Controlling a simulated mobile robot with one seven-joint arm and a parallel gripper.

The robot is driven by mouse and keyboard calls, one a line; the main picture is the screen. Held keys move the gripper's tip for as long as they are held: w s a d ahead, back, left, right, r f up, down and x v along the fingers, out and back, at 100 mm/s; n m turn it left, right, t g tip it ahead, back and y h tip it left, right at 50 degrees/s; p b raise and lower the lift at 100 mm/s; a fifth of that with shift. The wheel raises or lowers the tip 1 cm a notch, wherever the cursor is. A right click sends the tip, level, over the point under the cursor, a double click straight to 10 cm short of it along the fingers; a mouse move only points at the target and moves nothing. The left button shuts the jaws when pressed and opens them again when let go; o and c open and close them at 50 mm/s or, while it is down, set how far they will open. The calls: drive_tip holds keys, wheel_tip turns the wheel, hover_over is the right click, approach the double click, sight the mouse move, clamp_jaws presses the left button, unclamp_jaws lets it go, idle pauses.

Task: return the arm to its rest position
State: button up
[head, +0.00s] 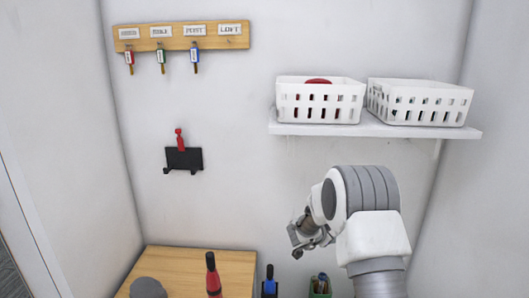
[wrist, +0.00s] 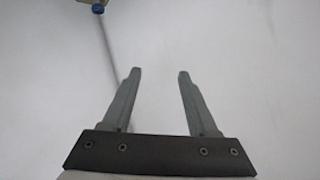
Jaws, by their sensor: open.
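My arm (head: 372,215) rises at the lower right of the head view, bent over at the top, in front of the white wall below the shelf. My gripper (head: 300,243) hangs at its left end, apart from any object. In the wrist view my gripper (wrist: 157,72) shows two grey fingers spread apart with nothing between them, and pale wall beyond.
A key board (head: 181,37) with several labels and hanging keys is at upper left. A black wall holder (head: 184,160) carries a red item. Two white baskets stand on a shelf (head: 375,125). Below are a wooden top (head: 190,265), a red bottle (head: 213,279) and a blue bottle (head: 269,286).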

drive_tip(key=s+a+r+n+t+y, duration=0.2)
drive_tip(key=a+r+n+y, duration=0.3)
drive_tip(key=r, duration=0.9)
drive_tip(key=s+a+r+n+y, duration=0.3)
drive_tip(key=s+a+r, duration=0.3)
drive_tip(key=s+r, duration=0.25)
drive_tip(key=s+d+n+g, duration=0.2)
drive_tip(key=s+g, duration=0.1)
drive_tip(key=s, duration=1.4)
drive_tip(key=s+d+n+g, duration=0.2)
drive_tip(key=s+n, duration=0.1)
drive_tip(key=s, duration=1.3)
wheel_tip(320, 180, up, 22)
drive_tip(key=s+p, duration=0.1)
drive_tip(key=p, duration=2.2)
drive_tip(key=shift+s+g+h, duration=0.15)
drive_tip(key=shift+g+h, duration=0.15)
drive_tip(key=shift+h, duration=0.1)
drive_tip(key=shift+f, duration=0.2)
